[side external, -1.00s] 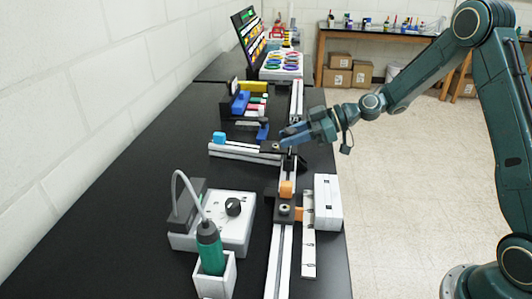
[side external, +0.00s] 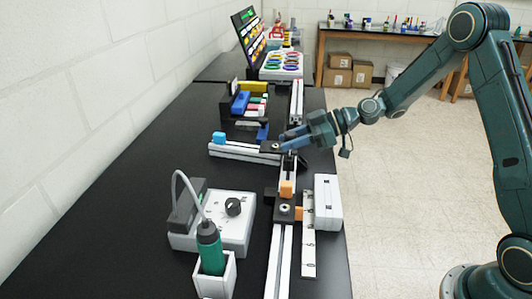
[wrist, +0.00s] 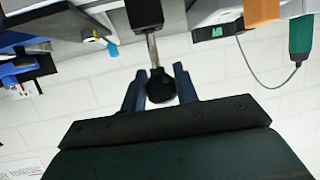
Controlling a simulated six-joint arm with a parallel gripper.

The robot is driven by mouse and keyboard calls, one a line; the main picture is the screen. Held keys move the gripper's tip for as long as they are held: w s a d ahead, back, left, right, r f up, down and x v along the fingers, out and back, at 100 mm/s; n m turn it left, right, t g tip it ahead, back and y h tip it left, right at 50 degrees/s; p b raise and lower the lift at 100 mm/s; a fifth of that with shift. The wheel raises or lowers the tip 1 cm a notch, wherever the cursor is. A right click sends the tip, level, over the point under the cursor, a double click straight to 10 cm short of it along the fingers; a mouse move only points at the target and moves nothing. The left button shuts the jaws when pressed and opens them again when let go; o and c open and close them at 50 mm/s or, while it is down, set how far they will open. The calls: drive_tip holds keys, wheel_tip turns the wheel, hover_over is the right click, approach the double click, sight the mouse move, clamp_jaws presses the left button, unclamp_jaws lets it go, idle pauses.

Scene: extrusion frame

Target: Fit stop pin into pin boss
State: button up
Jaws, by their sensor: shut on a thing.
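My gripper (wrist: 160,88) is shut on the stop pin in the wrist view, with one blue finger on each side of it. The stop pin (wrist: 160,84) has a round black knob and a thin metal shaft. The shaft runs from the knob to a black cylindrical part that looks like the pin boss (wrist: 145,12). I cannot tell whether the pin's tip is inside the boss or only against it. In the side external view my gripper (side external: 284,141) is over the aluminium rail, close above a small black part (side external: 289,161). The pin is not distinct there.
A grey control box (side external: 238,207) and a green-handled tool in a holder (side external: 213,272) are at front left. Bare black table lies left of the rails.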

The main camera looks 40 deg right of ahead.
drive_tip(key=shift+f, duration=1.25)
drive_tip(key=o, duration=1)
drive_tip(key=shift+d, duration=0.1)
drive_tip(key=v, duration=1.3)
drive_tip(key=shift+s+d, duration=0.2)
drive_tip(key=shift+s, duration=0.05)
